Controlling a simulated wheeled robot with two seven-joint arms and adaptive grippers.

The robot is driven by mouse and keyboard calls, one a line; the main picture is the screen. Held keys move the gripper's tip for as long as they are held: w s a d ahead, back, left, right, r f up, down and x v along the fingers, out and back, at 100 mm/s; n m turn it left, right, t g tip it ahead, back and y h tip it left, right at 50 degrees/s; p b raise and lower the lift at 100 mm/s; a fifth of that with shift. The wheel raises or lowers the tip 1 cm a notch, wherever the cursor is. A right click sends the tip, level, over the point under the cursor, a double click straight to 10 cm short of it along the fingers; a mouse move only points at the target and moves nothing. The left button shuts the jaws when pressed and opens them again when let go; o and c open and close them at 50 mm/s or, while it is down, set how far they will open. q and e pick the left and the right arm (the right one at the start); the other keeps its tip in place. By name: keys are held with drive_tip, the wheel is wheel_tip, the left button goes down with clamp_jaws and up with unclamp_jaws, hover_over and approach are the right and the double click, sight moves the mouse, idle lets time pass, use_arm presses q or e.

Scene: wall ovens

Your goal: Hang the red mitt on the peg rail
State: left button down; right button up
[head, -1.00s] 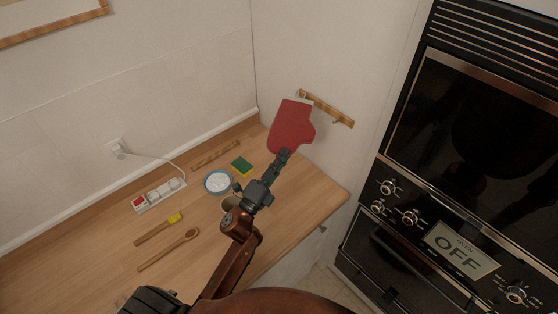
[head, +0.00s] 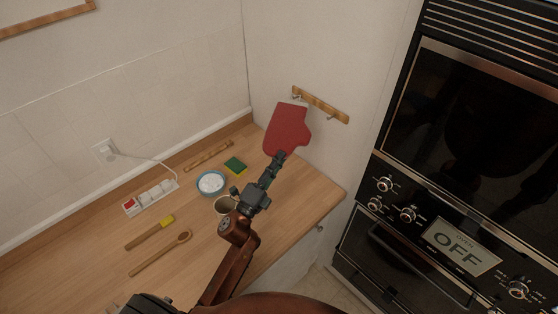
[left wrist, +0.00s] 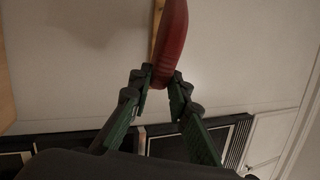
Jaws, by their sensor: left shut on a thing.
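The red mitt (head: 288,128) is upright in the head view, and my left gripper (head: 276,160) is shut on its lower end. The left wrist view shows the mitt (left wrist: 172,40) edge-on between the two fingers (left wrist: 160,84). The wooden peg rail (head: 322,105) is on the wall behind and to the right of the mitt, with pegs showing near its two ends. The mitt's top is close to the rail's left end. I cannot tell whether it touches the peg there. In the left wrist view the rail (left wrist: 158,14) is partly hidden behind the mitt. My right gripper is not in view.
The wooden counter (head: 215,245) holds a blue-rimmed bowl (head: 211,183), a sponge (head: 235,166), a mug (head: 225,205), a power strip (head: 150,197), a yellow brush (head: 150,233) and a wooden spoon (head: 160,254). The wall ovens (head: 460,160) stand at the right.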

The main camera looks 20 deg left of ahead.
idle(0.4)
use_arm(q)
drive_tip(key=c, duration=1.7)
unclamp_jaws()
drive_tip(key=shift+c, duration=0.2)
